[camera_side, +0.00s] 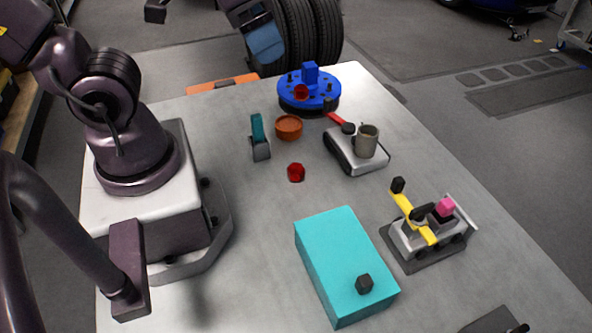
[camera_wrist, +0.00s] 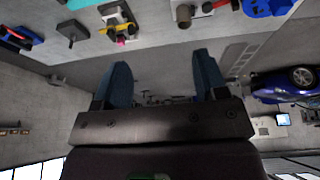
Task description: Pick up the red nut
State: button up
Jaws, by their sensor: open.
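A small red nut (camera_side: 296,172) lies on the grey table near its middle in the side view. A second red round piece (camera_side: 301,92) sits on the blue hub disc (camera_side: 322,88) at the far end. My gripper (camera_side: 265,42) shows only partly at the top of the side view, high and well away from the nut on the table. In the wrist view my gripper (camera_wrist: 162,78) has its two blue fingers spread wide with nothing between them. I cannot make out the red nut in the wrist view.
An orange bowl (camera_side: 288,127), a teal-handled tool (camera_side: 258,138) and a silver block with a grey cup (camera_side: 366,141) stand around the nut. A turquoise box (camera_side: 345,265) and a yellow-armed fixture (camera_side: 424,229) are nearer. Bare table surrounds the nut.

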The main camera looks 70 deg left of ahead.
notch_tip(320, 180, down, 8)
jog(key=w+d+n+g+h, duration=0.1)
jog(key=w+n+g, duration=0.1)
jog(key=n+g, duration=0.15)
jog(key=n+y, duration=0.2)
jog(key=n, duration=1.3)
send_over(294, 165)
notch_tip(294, 165, down, 11)
jog(key=shift+n+g, duration=0.25)
jog(key=shift+g, duration=0.1)
jog(key=f, duration=0.7)
jog(key=shift+w+a, duration=0.15)
jog(key=shift+a, duration=0.1)
jog(key=shift+d+f, duration=0.15)
jog(key=shift+f, duration=1.35)
jog(key=shift+d+f, duration=0.1)
jog(key=shift+f, duration=1.4)
jog(key=c, duration=1.1)
